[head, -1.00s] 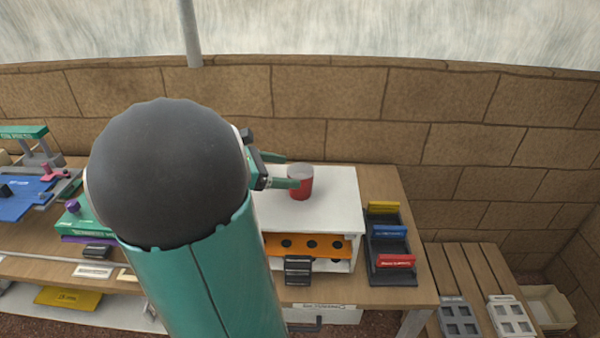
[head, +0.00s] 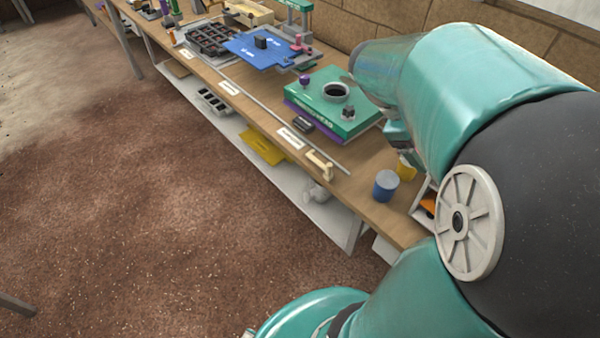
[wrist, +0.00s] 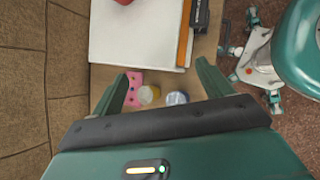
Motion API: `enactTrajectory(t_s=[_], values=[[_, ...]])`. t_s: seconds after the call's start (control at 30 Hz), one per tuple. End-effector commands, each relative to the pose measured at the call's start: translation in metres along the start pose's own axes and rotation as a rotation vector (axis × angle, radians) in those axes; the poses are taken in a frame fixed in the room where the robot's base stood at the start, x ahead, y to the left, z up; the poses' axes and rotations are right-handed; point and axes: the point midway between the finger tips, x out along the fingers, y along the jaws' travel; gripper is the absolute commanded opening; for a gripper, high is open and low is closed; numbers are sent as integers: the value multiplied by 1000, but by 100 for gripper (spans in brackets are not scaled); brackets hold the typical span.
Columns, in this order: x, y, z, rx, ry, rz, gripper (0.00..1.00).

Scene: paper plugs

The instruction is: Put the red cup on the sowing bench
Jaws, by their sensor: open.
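The red cup (wrist: 124,2) is cut off by the top edge of the wrist view, over the white box top (wrist: 135,35). It is not visible in the head view. My gripper (wrist: 162,72) is open and empty, its two green fingers spread apart. In the wrist view the cup lies beyond the fingers, clear of them. In the head view my arm hides most of the gripper. The wooden bench (head: 366,160) runs from far left to the right; I cannot tell whether it is the sowing bench.
The floor in front is clear.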

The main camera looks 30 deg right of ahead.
Motion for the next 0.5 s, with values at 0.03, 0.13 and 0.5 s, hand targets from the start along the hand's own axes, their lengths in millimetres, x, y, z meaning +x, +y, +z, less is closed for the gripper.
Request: enactTrajectory(t_s=[0.03,0.13,0.5], values=[[-20,-19,-16,56,116,13,79],[-57,-58,-47,176,343,-3,79],[-171,-198,-97,499,965,-300,79]])
